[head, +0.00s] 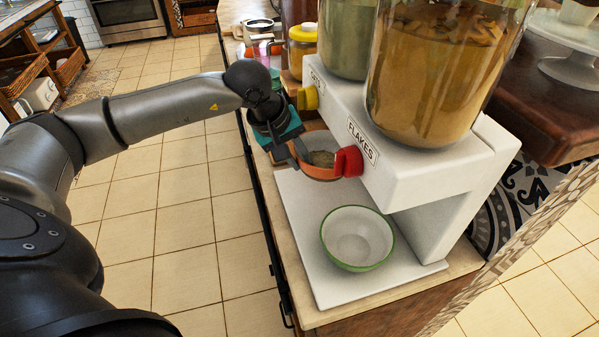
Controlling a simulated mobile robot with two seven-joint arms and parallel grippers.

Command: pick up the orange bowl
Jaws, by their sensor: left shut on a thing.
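The orange bowl (318,171) is at the front of the cereal dispenser, behind the red knob in the head view. Its inside is pale and something grey-brown shows in it. My left gripper (291,150) comes in from the left and is shut on the bowl's near left rim. The red knob hides part of the bowl's right side. I cannot tell whether the bowl touches the dispenser's base. My right gripper is not in view.
The white dispenser (425,178) labelled "FLAKES" has a red knob (348,161), a yellow knob (308,98) and large jars. A green-rimmed white bowl (357,238) stands on its base. Jars and a cup stand behind. Open tiled floor (165,240) lies left of the counter.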

